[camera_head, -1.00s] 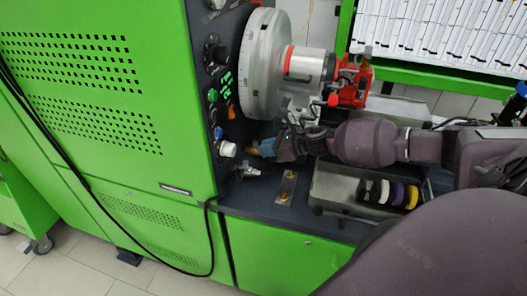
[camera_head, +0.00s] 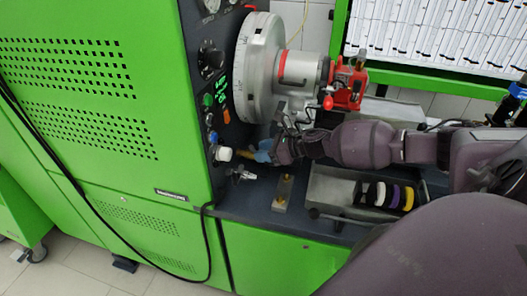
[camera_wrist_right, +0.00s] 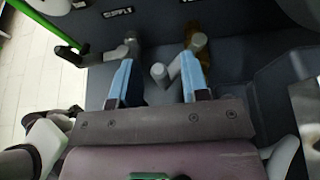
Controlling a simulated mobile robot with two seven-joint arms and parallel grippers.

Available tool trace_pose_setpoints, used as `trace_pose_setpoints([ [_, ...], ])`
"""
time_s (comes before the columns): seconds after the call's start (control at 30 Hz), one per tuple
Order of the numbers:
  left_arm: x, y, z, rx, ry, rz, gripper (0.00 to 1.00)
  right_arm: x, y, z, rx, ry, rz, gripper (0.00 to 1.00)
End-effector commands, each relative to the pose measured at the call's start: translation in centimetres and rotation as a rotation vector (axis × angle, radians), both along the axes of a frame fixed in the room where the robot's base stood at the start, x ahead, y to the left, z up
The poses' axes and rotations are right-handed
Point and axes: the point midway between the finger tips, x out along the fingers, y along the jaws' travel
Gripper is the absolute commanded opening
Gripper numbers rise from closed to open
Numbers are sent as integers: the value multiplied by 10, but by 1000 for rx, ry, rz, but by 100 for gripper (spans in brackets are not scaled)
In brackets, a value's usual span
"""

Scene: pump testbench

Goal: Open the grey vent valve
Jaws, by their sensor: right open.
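A small grey metal valve (camera_head: 243,175) sticks out of the panel's lower right edge in the head view. In the right wrist view, a grey valve with a side handle (camera_wrist_right: 130,42) is beyond the left fingertip, and a brass valve with a grey lever (camera_wrist_right: 195,44) is at the right fingertip. I cannot tell for certain which is the vent valve. My right gripper (camera_head: 266,151) is beside the brass fitting (camera_head: 244,153). Its two blue fingers (camera_wrist_right: 156,60) are apart, with the lever's end between them; contact is unclear. My left gripper is not in view.
A white knob (camera_head: 222,153) and other controls are on the green cabinet (camera_head: 95,95). A pump with a red part (camera_head: 345,85) stands behind my right arm. A grey tray (camera_head: 335,187) with coloured rings and a small metal block (camera_head: 284,192) lie on the dark bench.

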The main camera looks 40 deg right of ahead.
Motion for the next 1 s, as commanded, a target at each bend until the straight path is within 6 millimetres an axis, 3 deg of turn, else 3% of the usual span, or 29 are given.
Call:
trace_pose_setpoints([
  [0.6,5,-1,0,0,-7,-3,0,-59,-45,29,-1,3,0,42],
  [1.0,3,-1,-1,0,-4,-2,0,-78,-60,41,0,1,1,42],
])
